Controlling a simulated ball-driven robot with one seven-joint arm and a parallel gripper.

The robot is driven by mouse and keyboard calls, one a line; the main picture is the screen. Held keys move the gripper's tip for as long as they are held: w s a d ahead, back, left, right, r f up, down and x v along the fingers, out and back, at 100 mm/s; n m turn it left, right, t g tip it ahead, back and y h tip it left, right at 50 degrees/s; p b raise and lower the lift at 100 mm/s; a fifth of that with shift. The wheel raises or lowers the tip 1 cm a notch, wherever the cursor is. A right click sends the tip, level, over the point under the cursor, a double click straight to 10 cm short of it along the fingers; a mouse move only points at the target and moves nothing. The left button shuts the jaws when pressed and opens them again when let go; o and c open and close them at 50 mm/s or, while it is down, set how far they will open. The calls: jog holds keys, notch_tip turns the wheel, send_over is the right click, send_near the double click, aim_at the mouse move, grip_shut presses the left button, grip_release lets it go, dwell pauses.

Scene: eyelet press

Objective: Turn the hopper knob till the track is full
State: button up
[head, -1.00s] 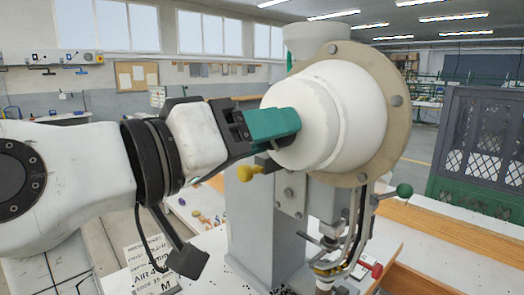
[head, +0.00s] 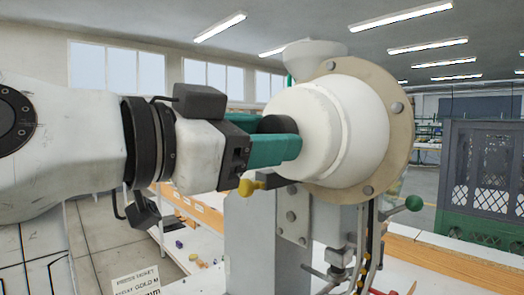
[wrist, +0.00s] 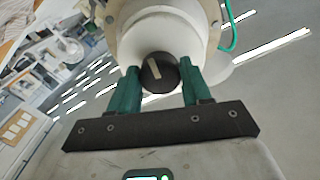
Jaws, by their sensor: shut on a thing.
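The hopper is a white drum (head: 345,125) on a tan round flange, mounted on a grey press column. Its black knob (wrist: 160,73) has a pale pointer line, slanted in the wrist view; part of it also shows dark in the head view (head: 279,124). My gripper (head: 284,140) has teal fingers closed on the knob from the left, one on each side of it in the wrist view (wrist: 159,78). The track (head: 373,235) runs down below the flange on the right. Its lower end is out of frame, so I cannot tell how full it is.
A yellow-ended lever (head: 250,187) sits just under my gripper. A green-ball lever (head: 413,203) and a red handle (head: 390,292) stick out on the right. A green and dark cage (head: 482,180) stands behind at right.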

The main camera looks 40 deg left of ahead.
jog(key=shift+f+m+b, duration=0.15)
jog(key=shift+m+b, duration=1.2)
jog(key=shift+m, duration=2.75)
jog(key=o, duration=0.8)
jog(key=shift+a, duration=0.1)
jog(key=shift+c, duration=0.2)
jog(key=o, duration=0.3)
jog(key=shift+r, duration=0.2)
jog(key=s+a, duration=0.1)
jog(key=s, duration=0.9)
jog(key=shift+s, duration=0.35)
